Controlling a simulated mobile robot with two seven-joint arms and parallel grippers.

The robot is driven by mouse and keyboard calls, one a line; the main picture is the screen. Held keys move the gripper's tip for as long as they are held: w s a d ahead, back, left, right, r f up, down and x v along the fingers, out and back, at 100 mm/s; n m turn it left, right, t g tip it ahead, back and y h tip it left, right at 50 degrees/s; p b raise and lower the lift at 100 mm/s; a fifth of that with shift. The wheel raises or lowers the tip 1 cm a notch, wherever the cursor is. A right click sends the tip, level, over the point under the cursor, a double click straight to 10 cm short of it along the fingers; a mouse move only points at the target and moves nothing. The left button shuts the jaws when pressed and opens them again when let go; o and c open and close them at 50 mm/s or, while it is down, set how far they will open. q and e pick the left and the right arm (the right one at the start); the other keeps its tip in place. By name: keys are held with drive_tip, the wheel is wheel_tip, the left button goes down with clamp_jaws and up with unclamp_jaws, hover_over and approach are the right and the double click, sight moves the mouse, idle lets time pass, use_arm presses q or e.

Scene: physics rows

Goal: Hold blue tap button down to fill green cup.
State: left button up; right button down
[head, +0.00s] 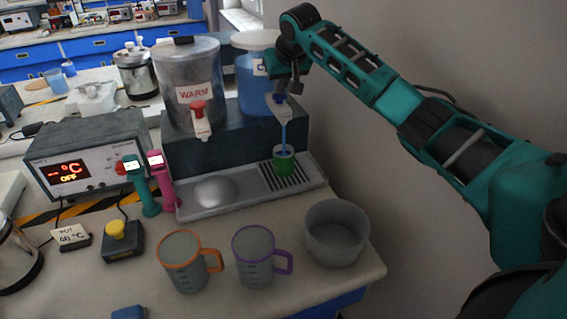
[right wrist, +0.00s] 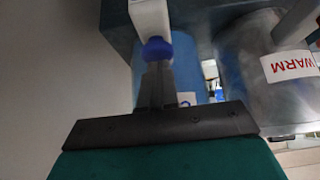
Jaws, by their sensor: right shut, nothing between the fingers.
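The green cup (head: 284,163) stands upright on the slotted drip grate under the tap of the blue container (head: 258,82). A thin blue stream (head: 284,136) runs from this tap's white spout (head: 281,110) down into the cup. The cup's fill level is too small to tell. My right gripper (head: 289,86) is shut and empty, pointing down at the tap. In the right wrist view its closed fingers (right wrist: 157,80) reach the blue tap button (right wrist: 157,49) and appear to press on it. The button is mostly hidden in the head view. My left gripper is out of view.
A steel container labelled WARM (head: 190,62) with a red tap button (head: 197,108) stands left of the blue container. An orange-rimmed mug (head: 183,268), a purple-rimmed mug (head: 254,262) and a grey bowl (head: 337,238) stand in front. A wall is close on the right.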

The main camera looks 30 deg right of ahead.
drive_tip(key=shift+f, duration=0.1)
drive_tip(key=shift+r, duration=2.55)
